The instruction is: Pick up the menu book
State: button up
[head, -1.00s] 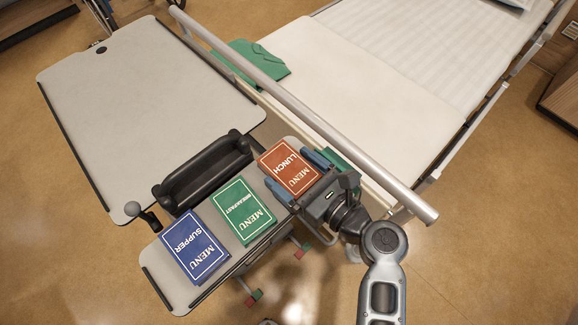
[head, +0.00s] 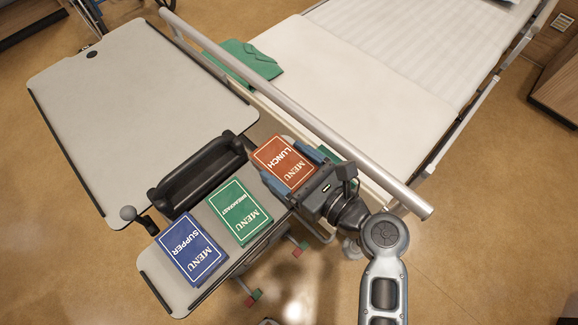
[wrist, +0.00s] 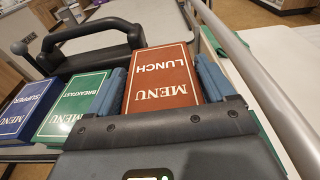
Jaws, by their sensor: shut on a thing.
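The red-brown lunch menu book (head: 284,163) is between the two blue-padded fingers of my gripper (head: 292,168), over the far end of the small side shelf. In the wrist view the same lunch menu book (wrist: 160,78) fills the space between the pads, and my gripper (wrist: 160,92) is shut on its sides. The green breakfast menu book (head: 240,211) and the blue supper menu book (head: 190,249) lie flat on the shelf to the left. They also show at the left of the wrist view.
The shelf (head: 176,296) belongs to the overbed table, whose large grey top (head: 140,110) is bare. A black handle (head: 200,175) stands behind the books. A bed rail (head: 300,110) runs close beside my gripper. A green folded cloth (head: 243,62) lies on the bed.

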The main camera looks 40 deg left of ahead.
notch_tip(320, 180, up, 2)
jog(key=shift+r, duration=0.1)
jog(key=s+d+r, duration=0.1)
jog(key=s+r, duration=0.2)
jog(key=s, duration=0.2)
jog(key=s+d+r+p, duration=0.1)
jog(key=s+r, duration=0.2)
jog(key=s, duration=0.3)
jog(key=shift+s+d+r, duration=0.2)
jog(key=shift+d+r, duration=0.05)
jog(key=shift+d, duration=0.15)
